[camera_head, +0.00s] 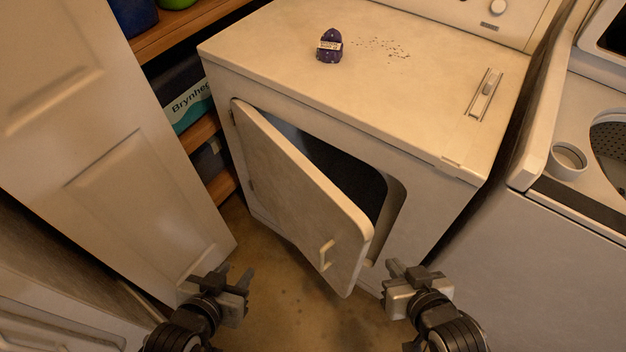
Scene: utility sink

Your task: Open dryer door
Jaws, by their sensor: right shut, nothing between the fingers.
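The white dryer (350,75) stands in the middle of the head view. Its front door (300,190) is partly open, hinged on the left and swung out toward me. The dark drum opening (345,170) shows behind it. A small pale handle (326,254) is on the door's outer face near its free edge. My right gripper (404,268) is shut and empty, just right of the door's free edge and in front of the dryer's lower front. My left gripper (233,274) is left of the door, apart from the handle; whether its jaws are open is unclear.
A purple item (329,46) and dark crumbs lie on the dryer top. A washer (560,240) stands close on the right. A panelled white door (110,140) and wooden shelves (185,35) are on the left. The floor (285,310) between my grippers is clear.

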